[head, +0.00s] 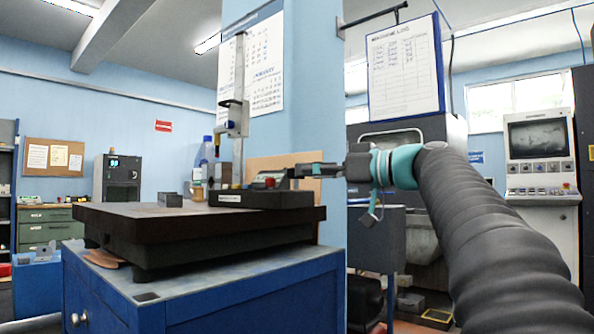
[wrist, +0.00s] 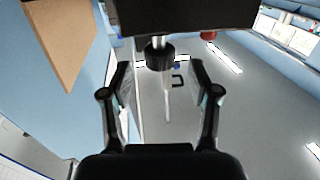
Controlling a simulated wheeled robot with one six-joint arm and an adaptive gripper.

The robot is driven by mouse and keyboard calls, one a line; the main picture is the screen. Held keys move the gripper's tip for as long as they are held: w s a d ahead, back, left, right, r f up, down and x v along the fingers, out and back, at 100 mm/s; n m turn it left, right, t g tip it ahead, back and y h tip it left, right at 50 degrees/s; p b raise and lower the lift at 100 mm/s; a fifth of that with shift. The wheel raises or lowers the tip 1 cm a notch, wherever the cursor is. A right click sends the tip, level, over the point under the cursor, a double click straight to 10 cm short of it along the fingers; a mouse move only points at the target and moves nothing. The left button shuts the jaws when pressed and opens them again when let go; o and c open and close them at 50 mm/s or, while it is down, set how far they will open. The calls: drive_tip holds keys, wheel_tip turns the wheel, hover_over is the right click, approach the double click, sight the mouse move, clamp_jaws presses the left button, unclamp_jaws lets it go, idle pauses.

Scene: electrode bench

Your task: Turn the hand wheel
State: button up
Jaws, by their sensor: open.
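In the wrist view a black round knob (wrist: 160,57), which looks like the hand wheel, sits on a pale shaft below a dark block (wrist: 180,14). My gripper (wrist: 160,66) is open, with one finger on each side of the knob in the picture. I see no contact, and depth is hard to judge. In the head view my gripper (head: 291,172) points left, level with the low part of a height gauge (head: 239,150). The gauge's dark base (head: 240,198) rests on a black surface plate (head: 180,227).
The plate stands on a blue cabinet (head: 250,290). A blue-capped bottle (head: 207,152) and a small grey block (head: 170,200) are on or behind it. A blue pillar (head: 308,100) rises behind. A tan board (wrist: 62,40) shows at left in the wrist view.

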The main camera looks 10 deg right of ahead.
sight(296, 179)
drive_tip(key=shift+x, duration=2.15)
clamp_jaws()
drive_tip(key=shift+f+m+t+h+b, duration=0.1)
drive_tip(key=shift+m+t+h+b, duration=0.3)
drive_tip(key=shift+t+h, duration=0.1)
drive_tip(key=shift+m+t+h+b, duration=0.9)
drive_tip(key=shift+h, duration=0.2)
drive_tip(key=shift+r+m+t+h, duration=0.1)
drive_tip(key=shift+m+t+h, duration=0.45)
drive_tip(key=shift+m+h, duration=0.5)
drive_tip(key=shift+r+m+t+h, duration=0.1)
drive_tip(key=shift+m+t+h, duration=0.5)
drive_tip(key=shift+h, duration=0.75)
drive_tip(key=shift+m, duration=0.25)
drive_tip(key=shift+d, duration=0.1)
